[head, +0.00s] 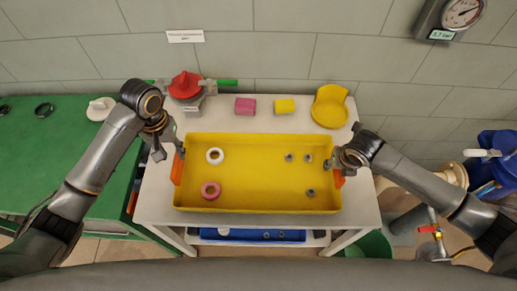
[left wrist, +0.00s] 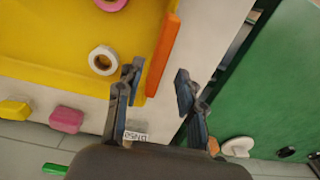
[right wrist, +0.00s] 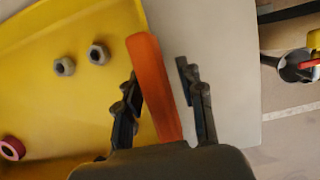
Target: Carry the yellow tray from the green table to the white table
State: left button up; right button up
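The yellow tray (head: 255,173) rests flat on the white table (head: 158,192), away from the green table (head: 54,162) at the left. It holds a white ring (head: 215,156), a pink ring (head: 210,190) and several small grey nuts. My left gripper (head: 169,154) is at the left orange handle (left wrist: 162,58); its fingers stand apart on either side of the handle's end in the left wrist view. My right gripper (head: 335,161) is at the right orange handle (right wrist: 154,88), which lies between its spread fingers with a gap on the right side.
Behind the tray stand a red-topped valve (head: 185,87), a pink block (head: 245,106), a yellow block (head: 285,106) and a yellow scoop-like part (head: 330,107). A blue tray (head: 250,236) sits below the tabletop. A blue drum (head: 497,165) and pipework are at the right.

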pick_arm(q)
notch_tip(320, 180, up, 2)
jog(key=shift+r, duration=0.2)
pick_arm(e)
jog(key=shift+r, duration=0.15)
jog(key=v, duration=1.1)
jog(key=shift+s+r, duration=0.15)
jog(key=shift+r, duration=0.2)
